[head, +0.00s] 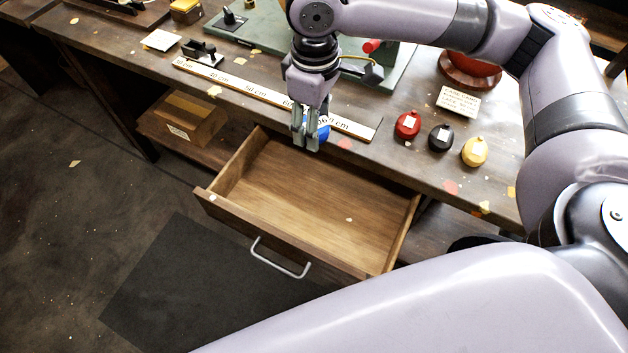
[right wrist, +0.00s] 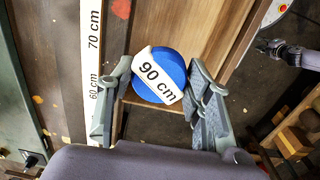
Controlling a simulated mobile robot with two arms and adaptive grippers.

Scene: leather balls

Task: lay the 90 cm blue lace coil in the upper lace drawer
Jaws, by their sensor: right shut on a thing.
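The blue lace coil is a round blue puck with a white "90 cm" label (right wrist: 158,75); a sliver of the coil (head: 323,132) shows in the head view. My right gripper (head: 308,138) is shut on it, its fingers on either side of the coil in the right wrist view (right wrist: 160,100). The gripper hangs above the back edge of the pulled-out wooden drawer (head: 310,190), by the table's front edge. The drawer is open and looks empty apart from a small pale fleck. What seems to be my left gripper (right wrist: 272,46) shows small in the right wrist view; its fingers are unclear.
A long ruler (head: 240,88) lies along the table. Red (head: 408,124), black (head: 440,137) and yellow (head: 474,151) round items stand right of the drawer. A cardboard box (head: 185,120) sits on a lower shelf at left. Open floor lies in front of the drawer.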

